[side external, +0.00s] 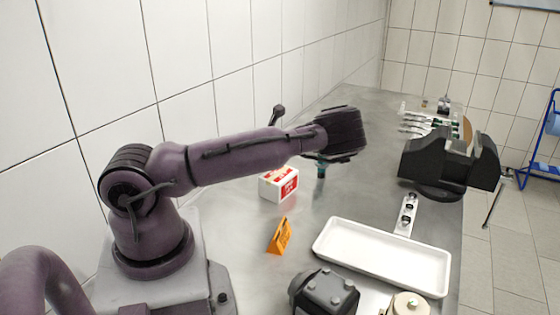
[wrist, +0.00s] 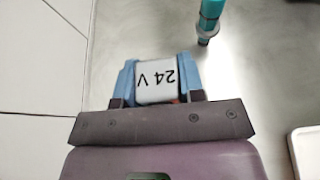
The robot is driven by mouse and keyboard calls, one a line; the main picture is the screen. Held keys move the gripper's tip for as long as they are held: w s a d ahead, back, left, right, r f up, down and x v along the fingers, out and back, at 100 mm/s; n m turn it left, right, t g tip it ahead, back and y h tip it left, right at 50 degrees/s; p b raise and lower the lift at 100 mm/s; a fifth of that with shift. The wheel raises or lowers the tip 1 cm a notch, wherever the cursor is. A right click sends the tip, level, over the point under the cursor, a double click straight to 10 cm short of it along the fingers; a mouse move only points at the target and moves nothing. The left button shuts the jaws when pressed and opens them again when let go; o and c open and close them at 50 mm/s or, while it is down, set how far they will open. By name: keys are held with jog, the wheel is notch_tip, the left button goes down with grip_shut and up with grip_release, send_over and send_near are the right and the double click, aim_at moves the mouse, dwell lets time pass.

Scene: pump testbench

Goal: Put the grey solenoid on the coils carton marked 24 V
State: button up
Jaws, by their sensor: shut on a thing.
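My gripper (wrist: 158,82) is shut, its two blue fingers on either side of a pale grey block, which I take for the grey solenoid (wrist: 157,90). The block's face reads "24 V" upside down in the wrist view. In the side view my gripper (side external: 330,157) hangs above the bench, and its fingers and load cannot be made out there. The white and red coils carton (side external: 278,184) stands on the bench, left of and lower than the gripper in the picture. Its red label is too small to read. I cannot pick the carton out surely in the wrist view.
A teal upright thing (wrist: 209,17) stands beyond the gripper. An orange sign (side external: 279,236), a white tray (side external: 330,246), a dark pump-like part (side external: 325,292) and a black vise (side external: 450,160) stand on the bench. The tiled wall runs along the left.

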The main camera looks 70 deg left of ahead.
jog(key=shift+f, duration=1.8)
jog(key=o, duration=1)
jog(key=shift+f, duration=0.15)
jog(key=shift+o, duration=0.2)
